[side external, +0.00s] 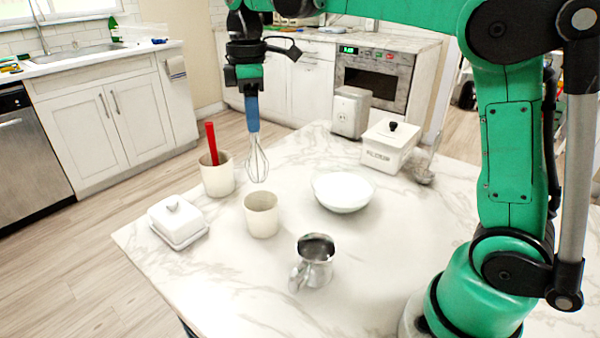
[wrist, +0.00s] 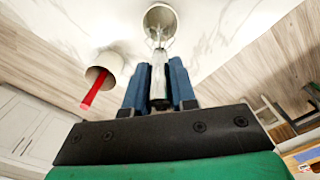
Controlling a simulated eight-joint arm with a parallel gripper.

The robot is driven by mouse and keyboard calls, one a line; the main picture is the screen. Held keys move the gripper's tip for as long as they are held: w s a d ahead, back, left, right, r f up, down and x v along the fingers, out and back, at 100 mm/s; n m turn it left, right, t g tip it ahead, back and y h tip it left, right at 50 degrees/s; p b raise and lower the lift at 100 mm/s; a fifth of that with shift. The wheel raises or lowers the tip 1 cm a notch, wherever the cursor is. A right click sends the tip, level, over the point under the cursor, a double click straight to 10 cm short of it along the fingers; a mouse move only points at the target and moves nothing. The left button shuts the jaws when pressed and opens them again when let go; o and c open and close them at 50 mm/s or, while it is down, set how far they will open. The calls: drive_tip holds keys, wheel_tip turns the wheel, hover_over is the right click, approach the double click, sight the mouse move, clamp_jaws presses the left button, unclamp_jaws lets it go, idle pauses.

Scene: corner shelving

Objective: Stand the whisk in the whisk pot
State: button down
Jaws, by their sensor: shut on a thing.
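The whisk (side external: 257,163) hangs upright, wire end down, from my gripper (side external: 253,128). My gripper's blue fingers are shut on its handle, which they mostly hide in the side view. In the wrist view, the whisk (wrist: 159,62) shows between the fingers (wrist: 159,98). An open cream pot (side external: 262,218) stands on the table below the whisk and slightly nearer the side camera; no tool shows in it. It also shows in the wrist view (wrist: 173,14), past the whisk's wires. A second cream pot (side external: 217,181) beside it holds a red-handled tool (side external: 211,143).
A white butter dish (side external: 178,222) stands left of the pots. A white bowl (side external: 343,193) is to the right, and a metal pitcher (side external: 316,264) is nearer the camera. A lidded white box (side external: 389,148) and a grey-white canister (side external: 351,113) stand farther back.

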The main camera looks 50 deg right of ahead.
sight(255, 141)
drive_tip(key=shift+f, duration=3.9)
drive_tip(key=c, duration=0.6)
unclamp_jaws()
drive_tip(key=shift+c, duration=0.2)
drive_tip(key=shift+r, duration=2.8)
drive_tip(key=shift+s, duration=0.1)
